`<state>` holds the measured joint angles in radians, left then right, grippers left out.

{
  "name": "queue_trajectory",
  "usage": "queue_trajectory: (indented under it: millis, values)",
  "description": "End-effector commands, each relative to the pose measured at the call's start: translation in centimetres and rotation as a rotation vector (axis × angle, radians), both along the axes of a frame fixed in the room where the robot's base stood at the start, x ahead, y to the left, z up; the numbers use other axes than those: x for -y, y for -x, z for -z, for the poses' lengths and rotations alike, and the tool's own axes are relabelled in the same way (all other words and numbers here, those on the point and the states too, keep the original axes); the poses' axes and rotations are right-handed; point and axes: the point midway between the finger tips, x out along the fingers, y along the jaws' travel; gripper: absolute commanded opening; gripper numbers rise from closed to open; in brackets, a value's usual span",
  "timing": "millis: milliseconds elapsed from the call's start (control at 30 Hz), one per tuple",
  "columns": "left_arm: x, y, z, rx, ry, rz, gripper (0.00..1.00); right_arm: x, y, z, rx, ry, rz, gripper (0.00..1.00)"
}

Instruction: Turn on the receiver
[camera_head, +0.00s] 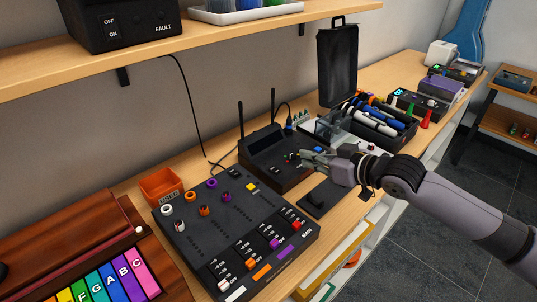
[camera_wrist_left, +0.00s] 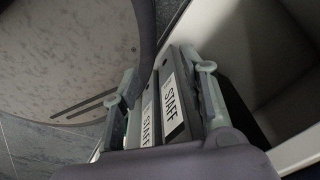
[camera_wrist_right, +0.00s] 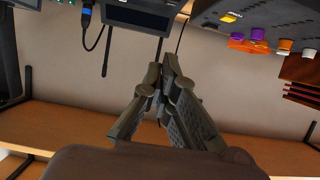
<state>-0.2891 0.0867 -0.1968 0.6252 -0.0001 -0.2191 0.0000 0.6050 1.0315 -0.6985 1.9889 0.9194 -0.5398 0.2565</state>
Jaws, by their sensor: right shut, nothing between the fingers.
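The receiver (camera_head: 262,150) is a black box with two upright antennas, on the bench behind the mixer. Its display looks dark, and part of it shows at the top of the right wrist view (camera_wrist_right: 138,18). Small coloured spots lie on its front near my gripper. My right gripper (camera_head: 308,158) is shut and empty at the receiver's front right; I cannot tell whether it touches. In the right wrist view its fingertips (camera_wrist_right: 166,66) are together. My left gripper (camera_wrist_left: 165,92) is open, its fingers on either side of dark items labelled STAFF (camera_wrist_left: 172,103); contact is unclear.
A black mixer (camera_head: 225,225) with coloured knobs and sliders stands in front of the receiver. A shelf (camera_head: 190,45) hangs above. An orange box (camera_head: 162,187) is at the left.

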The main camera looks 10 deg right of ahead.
Motion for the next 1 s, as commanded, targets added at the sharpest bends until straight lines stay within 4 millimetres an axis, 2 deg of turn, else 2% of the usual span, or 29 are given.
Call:
queue_trajectory:
  millis: [167, 267, 433, 567, 667, 1000]
  values:
    - [-0.5, -0.1, 0.0, 0.001, -0.006, 0.001, 0.40, 0.1, -0.1, -0.1, 0.001, -0.001, 0.001, 0.00]
    - [-0.4, 0.6, 0.0, -0.008, -0.005, 0.000, 0.40, 0.1, -0.1, -0.1, 0.001, -0.001, 0.001, 0.00]
    - [0.9, 2.4, 0.1, -0.034, 0.009, 0.000, 0.40, 0.0, -0.1, -0.1, 0.001, -0.001, 0.001, 0.00]
    - [1.4, 2.5, -0.1, -0.037, 0.015, 0.002, 0.40, -0.4, -0.7, 0.2, 0.000, -0.003, 0.000, 0.00]
    - [1.3, 2.2, -0.5, -0.032, 0.014, 0.003, 0.40, -1.2, -1.8, 0.5, 0.002, -0.005, 0.000, 0.00]
    - [0.7, 0.5, -2.1, -0.007, 0.008, 0.001, 0.40, -4.8, -7.3, 3.0, 0.001, -0.004, 0.000, 0.00]
